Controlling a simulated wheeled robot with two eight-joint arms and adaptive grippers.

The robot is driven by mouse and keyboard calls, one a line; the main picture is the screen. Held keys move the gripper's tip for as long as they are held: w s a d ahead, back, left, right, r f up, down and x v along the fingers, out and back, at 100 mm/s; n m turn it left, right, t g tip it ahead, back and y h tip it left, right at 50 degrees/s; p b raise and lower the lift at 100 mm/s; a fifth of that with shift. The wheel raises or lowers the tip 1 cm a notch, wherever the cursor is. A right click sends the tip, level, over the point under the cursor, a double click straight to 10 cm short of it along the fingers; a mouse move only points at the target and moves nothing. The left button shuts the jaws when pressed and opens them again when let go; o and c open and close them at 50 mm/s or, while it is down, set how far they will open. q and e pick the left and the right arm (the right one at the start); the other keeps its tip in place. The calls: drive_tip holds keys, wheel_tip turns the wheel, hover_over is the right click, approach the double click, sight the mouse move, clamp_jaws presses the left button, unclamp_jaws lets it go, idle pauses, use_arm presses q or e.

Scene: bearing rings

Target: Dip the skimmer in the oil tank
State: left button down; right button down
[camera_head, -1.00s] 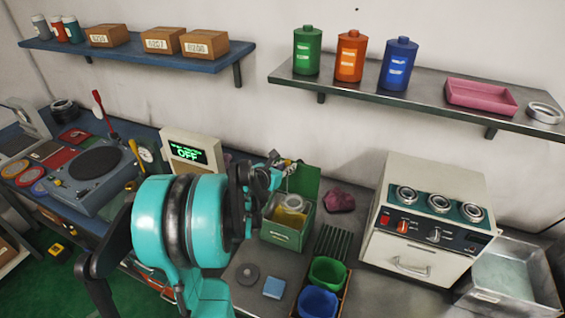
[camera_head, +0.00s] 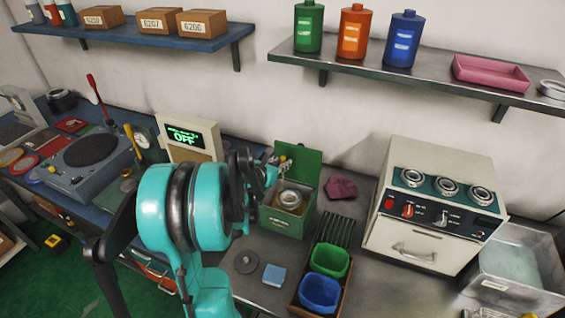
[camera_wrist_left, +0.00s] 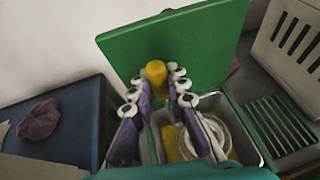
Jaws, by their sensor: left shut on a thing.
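The oil tank is a green metal box (camera_head: 283,223) on the grey counter, its lid (camera_head: 301,168) open behind it. It also shows in the left wrist view (camera_wrist_left: 262,138), with yellowish oil inside. My left gripper (camera_head: 276,171) is over the tank's back left part. In the wrist view its purple fingers (camera_wrist_left: 158,92) are shut on the skimmer's yellow handle (camera_wrist_left: 156,72). A round silver piece, seemingly the skimmer's head (camera_head: 290,198), sits within the tank opening. Fingers partly hide it in the wrist view, and its depth in the oil is unclear.
A slotted dark rack (camera_head: 336,230), a green bin (camera_head: 329,261) and a blue bin (camera_head: 319,293) stand right of the tank. A crumpled maroon cloth (camera_head: 342,189) lies behind. A white heater unit (camera_head: 421,238) is farther right. A blue block (camera_head: 274,275) lies in front.

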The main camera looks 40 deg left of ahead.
use_arm(q)
drive_tip(key=shift+f+b, duration=3.35)
drive_tip(key=shift+f, duration=0.75)
drive_tip(key=shift+r, duration=0.1)
wheel_tip(320, 180, up, 5)
drive_tip(key=p, duration=0.3)
drive_tip(key=shift+p, duration=0.3)
drive_tip(key=shift+r+p, duration=2.85)
drive_tip(key=shift+r, duration=0.3)
